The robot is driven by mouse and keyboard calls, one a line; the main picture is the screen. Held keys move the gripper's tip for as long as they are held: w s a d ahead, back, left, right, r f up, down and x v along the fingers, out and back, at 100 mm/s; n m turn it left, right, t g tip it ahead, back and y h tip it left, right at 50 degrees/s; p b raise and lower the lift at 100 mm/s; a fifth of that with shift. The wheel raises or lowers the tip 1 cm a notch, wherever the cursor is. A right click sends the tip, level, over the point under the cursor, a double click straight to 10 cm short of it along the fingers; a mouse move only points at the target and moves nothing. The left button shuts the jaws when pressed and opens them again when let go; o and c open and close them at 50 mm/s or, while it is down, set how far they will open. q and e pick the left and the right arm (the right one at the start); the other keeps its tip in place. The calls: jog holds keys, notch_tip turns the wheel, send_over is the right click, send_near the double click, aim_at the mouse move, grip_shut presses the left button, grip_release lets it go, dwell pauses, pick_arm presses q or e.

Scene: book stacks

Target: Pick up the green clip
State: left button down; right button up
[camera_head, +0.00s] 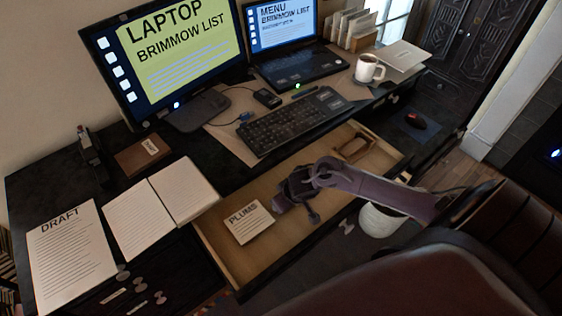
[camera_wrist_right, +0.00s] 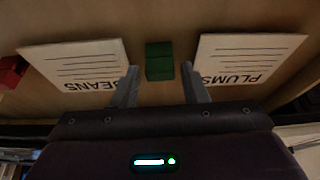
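The green clip (camera_wrist_right: 159,60) shows in the right wrist view as a small dark green block in the drawer, between two printed cards. My right gripper (camera_wrist_right: 160,84) is open, with one finger to each side of the clip's line and the clip just beyond the fingertips. No contact shows. In the head view my right gripper (camera_head: 297,188) is over the open drawer (camera_head: 222,250), and I cannot make out the clip there. My left gripper is in neither view.
The PLUMS card (camera_head: 247,222) and BEANS card (camera_wrist_right: 78,65) lie in the drawer. A red item (camera_wrist_right: 11,71) is at the wrist view's left edge. A wooden item (camera_head: 355,149) lies at the drawer's far end. The keyboard (camera_head: 290,120) and open book (camera_head: 160,205) are on the desk.

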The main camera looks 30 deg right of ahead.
jog(key=shift+x, duration=1.15)
jog(key=shift+w, duration=0.1)
jog(key=c, duration=0.7)
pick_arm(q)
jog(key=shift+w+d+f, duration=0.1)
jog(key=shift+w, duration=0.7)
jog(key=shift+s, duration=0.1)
